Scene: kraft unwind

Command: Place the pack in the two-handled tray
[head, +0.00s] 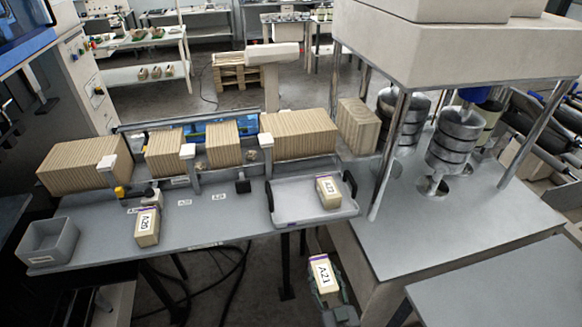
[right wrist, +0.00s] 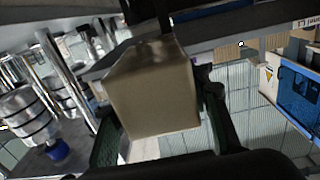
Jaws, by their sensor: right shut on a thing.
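The two-handled tray (head: 290,207) is a pale, shallow tray with a dark handle at its left and right ends, on the grey bench. One tan pack (head: 328,193) with a printed label lies in its right part. My right gripper (head: 326,284) is shut on another tan pack (head: 322,272), whose label seems to read A21. It is below and in front of the tray, apart from the bench edge. In the right wrist view this held pack (right wrist: 152,95) sits between the dark fingers (right wrist: 160,140). My left gripper is not in view.
A third labelled pack (head: 147,228) stands on the bench at the left, near an empty grey bin (head: 48,243). Rows of brown stacks (head: 298,134) line the back. A machine with metal posts (head: 390,155) stands right of the tray. The tray's left part is clear.

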